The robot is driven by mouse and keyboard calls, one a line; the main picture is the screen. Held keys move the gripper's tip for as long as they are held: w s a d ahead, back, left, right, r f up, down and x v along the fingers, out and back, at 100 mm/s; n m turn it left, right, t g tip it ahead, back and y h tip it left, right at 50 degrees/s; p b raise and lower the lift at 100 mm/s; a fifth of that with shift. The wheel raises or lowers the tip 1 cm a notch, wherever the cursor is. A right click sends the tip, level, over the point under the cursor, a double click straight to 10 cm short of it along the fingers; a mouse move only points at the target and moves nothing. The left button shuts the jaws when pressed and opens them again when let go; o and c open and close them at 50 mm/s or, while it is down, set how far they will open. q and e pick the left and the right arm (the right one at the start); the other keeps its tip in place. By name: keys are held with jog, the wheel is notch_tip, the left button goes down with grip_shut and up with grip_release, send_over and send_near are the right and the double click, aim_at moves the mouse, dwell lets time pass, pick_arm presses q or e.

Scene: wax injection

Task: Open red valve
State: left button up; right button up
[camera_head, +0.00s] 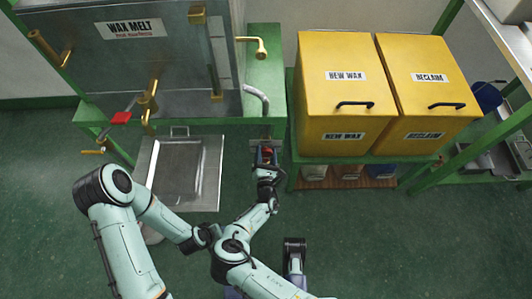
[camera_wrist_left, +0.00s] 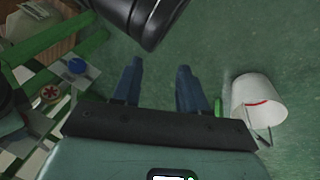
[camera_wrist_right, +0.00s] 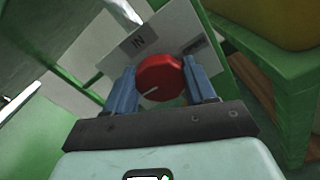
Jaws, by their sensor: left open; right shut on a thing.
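The red valve (camera_wrist_right: 160,77) is a round red knob with a white mark, in front of a pale plate labelled "IN" in the right wrist view. My right gripper (camera_wrist_right: 159,70) is shut on it, with one blue finger on each side. In the head view the right gripper (camera_head: 266,158) reaches in below the bent grey pipe, and a bit of red (camera_head: 267,151) shows at its fingertips. My left gripper (camera_wrist_left: 159,68) is open and empty in the left wrist view, over the green floor. Its fingers cannot be made out in the head view.
A metal tray (camera_head: 208,185) lies beside the right gripper. Yellow bins (camera_head: 345,110) stand close on its right. A white bucket (camera_wrist_left: 258,98) stands near the left gripper.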

jog(key=shift+c, duration=0.5)
